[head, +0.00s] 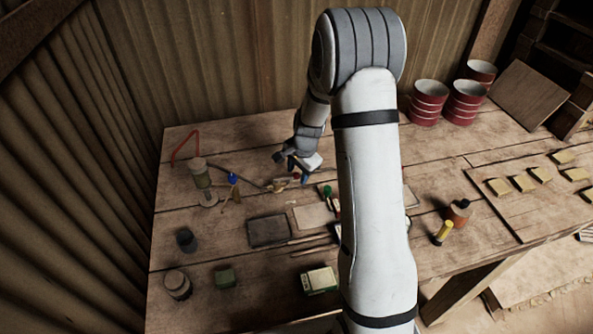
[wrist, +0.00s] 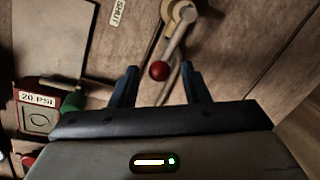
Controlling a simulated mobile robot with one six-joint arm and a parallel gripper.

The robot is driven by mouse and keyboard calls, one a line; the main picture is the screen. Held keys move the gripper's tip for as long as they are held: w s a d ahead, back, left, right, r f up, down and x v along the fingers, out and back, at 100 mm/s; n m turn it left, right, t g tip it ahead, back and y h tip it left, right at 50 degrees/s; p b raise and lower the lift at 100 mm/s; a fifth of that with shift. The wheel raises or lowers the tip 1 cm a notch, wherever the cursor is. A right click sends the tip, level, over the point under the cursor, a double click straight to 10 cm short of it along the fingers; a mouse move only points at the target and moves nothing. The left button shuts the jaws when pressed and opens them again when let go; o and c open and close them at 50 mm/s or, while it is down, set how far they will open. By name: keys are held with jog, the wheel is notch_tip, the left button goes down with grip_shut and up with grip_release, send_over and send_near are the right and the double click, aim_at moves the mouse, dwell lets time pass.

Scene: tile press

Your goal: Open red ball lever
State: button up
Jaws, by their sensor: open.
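The red ball lever shows in the wrist view as a red ball (wrist: 159,70) on the end of a pale metal arm (wrist: 177,38) that runs up to a brass-coloured pivot (wrist: 180,12). A "SHUT" label (wrist: 117,13) lies left of the pivot. My gripper (wrist: 160,78) is open, with one blue finger on each side of the ball. I cannot tell whether the fingers touch it. In the head view my gripper (head: 297,172) is over the middle of the bench, and the red ball is not clearly visible there.
A "20 PSI" tag (wrist: 38,100) and a green knob (wrist: 73,102) are left of my gripper in the wrist view. In the head view, a dark plate (head: 268,231) lies in front of my gripper. Red-and-white tins (head: 428,103) stand at the back right.

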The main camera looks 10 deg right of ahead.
grip_shut()
dwell(0.4)
